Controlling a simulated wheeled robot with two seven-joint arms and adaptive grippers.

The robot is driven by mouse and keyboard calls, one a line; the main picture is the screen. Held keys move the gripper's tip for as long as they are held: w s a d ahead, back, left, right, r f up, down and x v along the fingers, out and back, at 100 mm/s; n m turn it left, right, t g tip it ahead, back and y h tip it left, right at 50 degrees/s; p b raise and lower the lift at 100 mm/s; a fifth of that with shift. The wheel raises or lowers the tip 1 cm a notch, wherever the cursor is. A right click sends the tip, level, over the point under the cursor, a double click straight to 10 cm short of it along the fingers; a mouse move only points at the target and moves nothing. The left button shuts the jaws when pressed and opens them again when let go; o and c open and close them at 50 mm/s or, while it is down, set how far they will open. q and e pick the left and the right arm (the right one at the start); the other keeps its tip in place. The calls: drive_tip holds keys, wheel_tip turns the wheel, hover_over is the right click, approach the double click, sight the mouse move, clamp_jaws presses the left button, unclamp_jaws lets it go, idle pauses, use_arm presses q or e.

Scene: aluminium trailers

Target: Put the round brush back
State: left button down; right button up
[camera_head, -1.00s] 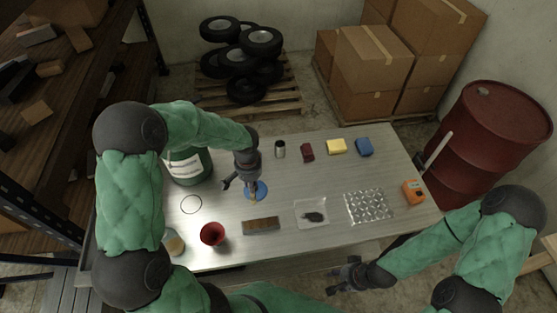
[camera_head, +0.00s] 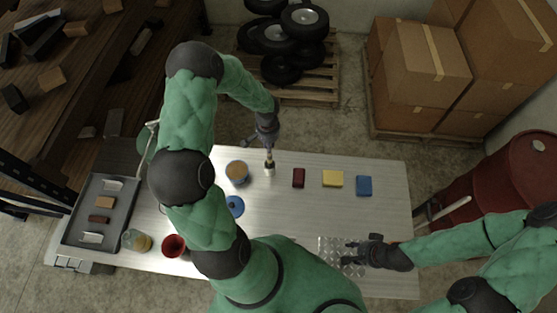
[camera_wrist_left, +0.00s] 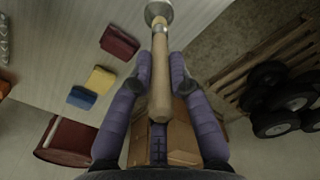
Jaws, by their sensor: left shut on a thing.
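The round brush has a pale wooden handle (camera_wrist_left: 160,85) and a metal ferrule. In the left wrist view the handle lies between the purple finger pads of my left gripper (camera_wrist_left: 160,78), shut on it. In the head view my left gripper (camera_head: 268,146) holds the brush upright, head down, over the small metal cup (camera_head: 269,171). The cup's round shape shows at the ferrule end in the wrist view (camera_wrist_left: 158,11). I cannot tell how deep the bristles sit in it. My right gripper (camera_head: 349,253) is open and empty over the dimpled clear sheet (camera_head: 328,246).
Left of the cup stands a can with brown contents (camera_head: 237,172), with a blue disc (camera_head: 235,206) nearer. Red (camera_head: 299,178), yellow (camera_head: 333,179) and blue (camera_head: 364,186) blocks line the right. A red cup (camera_head: 173,246), jar (camera_head: 136,240) and grey tray (camera_head: 73,228) are left.

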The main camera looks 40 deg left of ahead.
sight(269, 158)
use_arm(q)
wheel_tip(269, 158, down, 5)
drive_tip(key=b, duration=0.2)
drive_tip(key=shift+s+b, duration=0.15)
drive_tip(key=shift+b, duration=0.2)
wheel_tip(269, 158, down, 5)
drive_tip(key=b, duration=0.2)
drive_tip(key=shift+r+b, duration=0.1)
drive_tip(key=shift+b, duration=0.25)
use_arm(e)
wheel_tip(269, 158, down, 6)
drive_tip(key=shift+s+r, duration=0.15)
drive_tip(key=shift+r, duration=0.1)
drive_tip(key=shift+f, duration=0.1)
use_arm(q)
drive_tip(key=c, duration=1.2)
unclamp_jaws()
drive_tip(key=shift+o, duration=0.2)
